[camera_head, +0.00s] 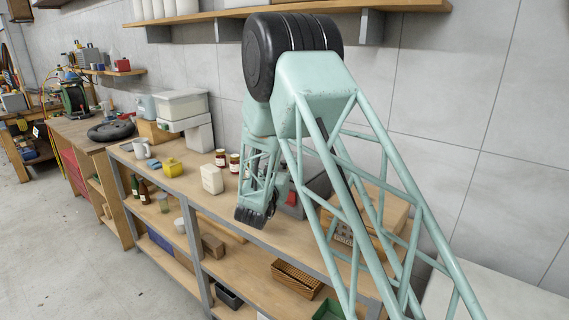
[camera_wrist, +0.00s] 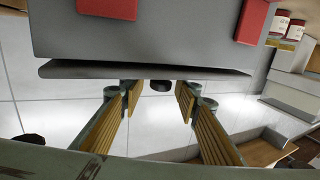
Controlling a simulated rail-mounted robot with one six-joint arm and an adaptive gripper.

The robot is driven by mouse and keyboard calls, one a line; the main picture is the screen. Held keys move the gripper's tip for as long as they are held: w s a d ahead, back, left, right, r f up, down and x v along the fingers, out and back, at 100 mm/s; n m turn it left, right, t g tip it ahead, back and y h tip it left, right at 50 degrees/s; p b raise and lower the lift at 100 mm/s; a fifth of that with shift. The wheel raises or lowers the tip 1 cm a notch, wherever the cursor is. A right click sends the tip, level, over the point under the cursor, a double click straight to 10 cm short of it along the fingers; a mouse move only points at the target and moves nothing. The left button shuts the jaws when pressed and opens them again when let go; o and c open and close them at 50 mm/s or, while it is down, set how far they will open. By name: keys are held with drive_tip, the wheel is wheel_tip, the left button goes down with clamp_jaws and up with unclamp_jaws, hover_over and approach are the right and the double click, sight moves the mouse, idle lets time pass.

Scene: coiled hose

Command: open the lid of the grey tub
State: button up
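The grey tub (camera_head: 292,208) stands on the workbench behind my arm in the head view, with a red latch showing and much of it hidden. In the wrist view, which looks upside down, the grey tub (camera_wrist: 150,35) fills the top, with two red latches. Its grey lid (camera_wrist: 110,70) shows as a thin edge along the tub; I cannot tell whether it is fully closed. A small dark knob (camera_wrist: 160,86) shows at the lid, between the fingertips. My gripper (camera_wrist: 158,92) is open, one finger to each side of the knob.
Two jars (camera_head: 227,161), a white container (camera_head: 211,179) and a yellow object (camera_head: 172,167) stand left of my arm on the workbench (camera_head: 190,186). A lidded white box (camera_head: 182,104) is farther back. A wooden box (camera_head: 385,207) stands right of the tub, partly behind my arm.

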clamp_jaws()
idle(0.3)
drive_tip(key=shift+r, duration=0.15)
